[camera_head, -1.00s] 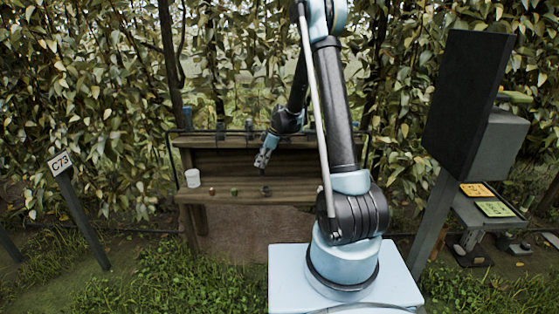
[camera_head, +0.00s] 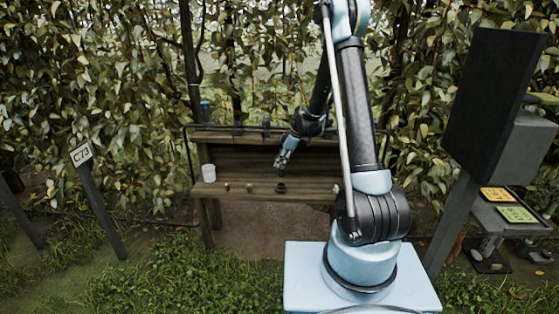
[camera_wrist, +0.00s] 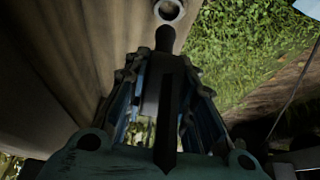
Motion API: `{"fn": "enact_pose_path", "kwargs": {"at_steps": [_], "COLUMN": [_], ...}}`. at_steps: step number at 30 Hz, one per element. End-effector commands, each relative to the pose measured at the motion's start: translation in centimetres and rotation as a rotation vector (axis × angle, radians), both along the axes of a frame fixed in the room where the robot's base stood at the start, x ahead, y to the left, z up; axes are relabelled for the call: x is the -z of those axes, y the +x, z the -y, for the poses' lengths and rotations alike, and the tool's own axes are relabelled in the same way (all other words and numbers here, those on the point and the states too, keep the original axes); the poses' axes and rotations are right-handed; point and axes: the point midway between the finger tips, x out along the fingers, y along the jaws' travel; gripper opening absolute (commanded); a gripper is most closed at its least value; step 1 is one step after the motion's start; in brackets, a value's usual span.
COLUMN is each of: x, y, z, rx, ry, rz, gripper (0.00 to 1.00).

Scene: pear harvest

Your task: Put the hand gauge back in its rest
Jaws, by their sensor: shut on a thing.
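My gripper (camera_head: 281,163) is above the wooden bench (camera_head: 225,198), pointing down. In the wrist view my gripper (camera_wrist: 161,84) is shut on a dark, slim thing with a rounded end, which I take for the hand gauge (camera_wrist: 165,40). Its rounded end sticks out beyond the fingers. A small grey ring (camera_wrist: 180,10) lies just past that end, cut by the top edge; it looks like the rest. In the head view a small dark round piece (camera_head: 281,188) sits on the bench just below my gripper. I cannot tell whether gauge and ring touch.
A white cup (camera_head: 208,173), a small red thing (camera_head: 227,187) and a small green thing (camera_head: 249,187) stand on the bench to the left. The bench has a raised back board (camera_head: 240,157). A sign C73 (camera_head: 81,154) stands at left, a dark panel (camera_head: 490,105) at right.

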Motion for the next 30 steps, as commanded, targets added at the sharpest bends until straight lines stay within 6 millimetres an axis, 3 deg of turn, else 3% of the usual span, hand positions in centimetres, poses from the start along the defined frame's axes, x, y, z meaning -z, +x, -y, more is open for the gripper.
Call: {"fn": "enact_pose_path", "kwargs": {"at_steps": [15, 30], "x": [3.8, 4.4], "y": [0.0, 0.0], "z": [0.0, 0.0], "rx": [0.000, 0.000], "ry": [0.000, 0.000], "rz": [0.000, 0.000], "gripper": [0.00, 0.00]}}
